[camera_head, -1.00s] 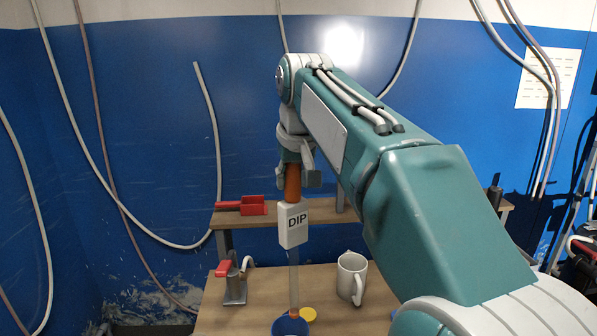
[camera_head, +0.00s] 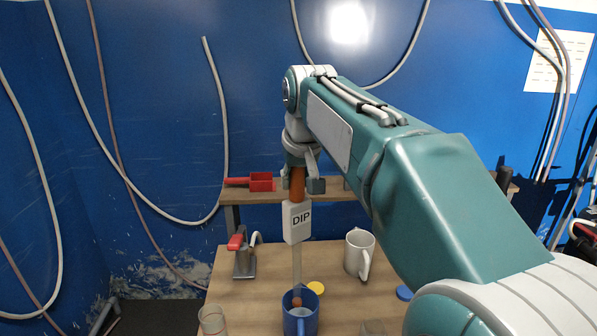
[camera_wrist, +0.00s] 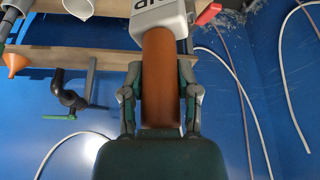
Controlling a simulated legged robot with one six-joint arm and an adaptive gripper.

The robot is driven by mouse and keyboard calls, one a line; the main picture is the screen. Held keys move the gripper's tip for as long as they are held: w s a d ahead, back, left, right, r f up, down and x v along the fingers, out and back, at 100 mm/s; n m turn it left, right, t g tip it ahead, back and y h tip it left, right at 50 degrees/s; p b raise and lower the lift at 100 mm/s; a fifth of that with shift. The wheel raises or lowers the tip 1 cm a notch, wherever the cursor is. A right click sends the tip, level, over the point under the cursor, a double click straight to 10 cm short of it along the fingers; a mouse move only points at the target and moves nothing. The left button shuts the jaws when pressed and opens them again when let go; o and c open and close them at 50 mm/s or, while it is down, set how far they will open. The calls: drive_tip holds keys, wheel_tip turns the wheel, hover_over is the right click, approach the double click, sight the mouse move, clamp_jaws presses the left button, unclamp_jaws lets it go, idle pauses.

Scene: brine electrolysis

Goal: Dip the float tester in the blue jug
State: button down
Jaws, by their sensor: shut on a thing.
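The float tester (camera_head: 297,222) has an orange-brown handle, a white box marked DIP and a clear stem with an orange bulb at its lower end. It hangs nearly upright. My gripper (camera_head: 298,182) is shut on the handle, and the wrist view shows my fingers (camera_wrist: 160,100) on both sides of it. The blue jug (camera_head: 301,325) stands on the table at the bottom of the head view. The bulb shows inside the jug's mouth; how deep it sits, and any liquid, I cannot tell.
A white mug (camera_head: 358,254) stands to the right and a red-handled clamp (camera_head: 243,256) to the left. A yellow disc (camera_head: 316,288) lies behind the jug. A clear glass (camera_head: 212,321) is at front left. A raised shelf (camera_head: 340,190) holds a red scoop (camera_head: 261,182).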

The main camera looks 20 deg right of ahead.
sight(301, 219)
drive_tip(key=shift+d+f, duration=0.65)
drive_tip(key=shift+f, duration=0.05)
drive_tip(key=shift+d+f, duration=0.15)
drive_tip(key=shift+f, duration=0.25)
drive_tip(key=shift+a+f, duration=0.55)
drive_tip(key=shift+f, duration=0.3)
drive_tip(key=shift+d+f, duration=0.35)
drive_tip(key=shift+f, duration=0.5)
drive_tip(key=shift+a+f, duration=0.2)
drive_tip(key=shift+f, duration=0.9)
drive_tip(key=shift+d+f, duration=0.1)
drive_tip(key=shift+f, duration=0.75)
